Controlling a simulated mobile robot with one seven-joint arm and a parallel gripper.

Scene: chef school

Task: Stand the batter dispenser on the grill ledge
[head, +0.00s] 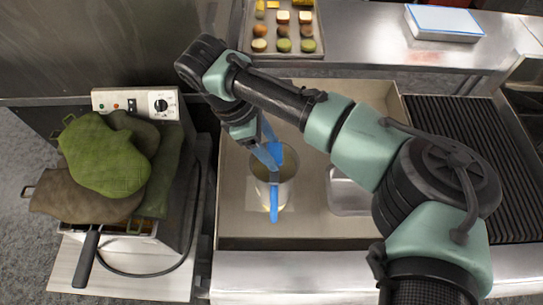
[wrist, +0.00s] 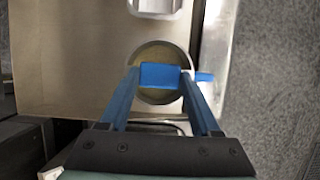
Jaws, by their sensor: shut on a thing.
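The batter dispenser (head: 287,190) is a round metal vessel with a blue handle. It is upright inside the beige shallow bin, near its front left; whether it touches the bin floor I cannot tell. My gripper (head: 270,158) reaches it from above and is shut on its blue part. In the wrist view, my gripper's (wrist: 160,75) two blue fingers flank a blue block across the round opening of the dispenser (wrist: 158,52). The dispenser's underside is hidden. The dark ribbed grill (head: 466,150) is at the right, with a bare steel strip (head: 515,258) along its front.
The beige bin (head: 232,225) also holds a metal pan (head: 348,197) to the right of the dispenser. A cooker with green oven mitts (head: 105,160) stands on the left. A tray of small foods (head: 283,45) and a white-topped box (head: 443,22) are at the back.

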